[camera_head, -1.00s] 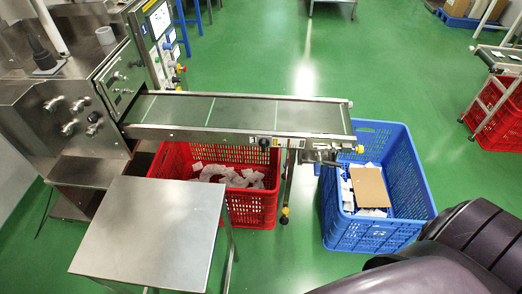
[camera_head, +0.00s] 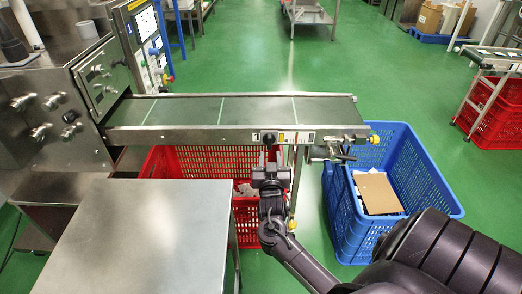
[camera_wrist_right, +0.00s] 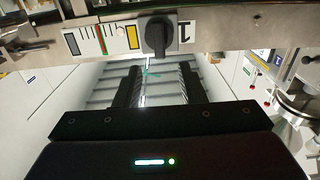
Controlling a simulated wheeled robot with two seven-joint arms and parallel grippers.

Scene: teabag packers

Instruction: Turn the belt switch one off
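Belt switch one is a black knob (camera_head: 269,139) on the near side rail of the conveyor, beside a label with a "1". In the right wrist view the knob (camera_wrist_right: 158,36) is at the top centre, its long grip in line with the view's up-down direction. My right gripper (camera_head: 268,166) is just below and in front of the switch. In the wrist view its two dark fingers (camera_wrist_right: 158,78) are apart, with nothing between them, and point toward the knob. They look apart from it. My left gripper is not in view.
The conveyor belt (camera_head: 240,110) runs above a red crate (camera_head: 190,160). A blue crate (camera_head: 345,215) with a cardboard piece (camera_head: 377,193) stands at the right. A steel table (camera_head: 140,240) is at the near left. A steel machine (camera_head: 50,110) with knobs adjoins the belt.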

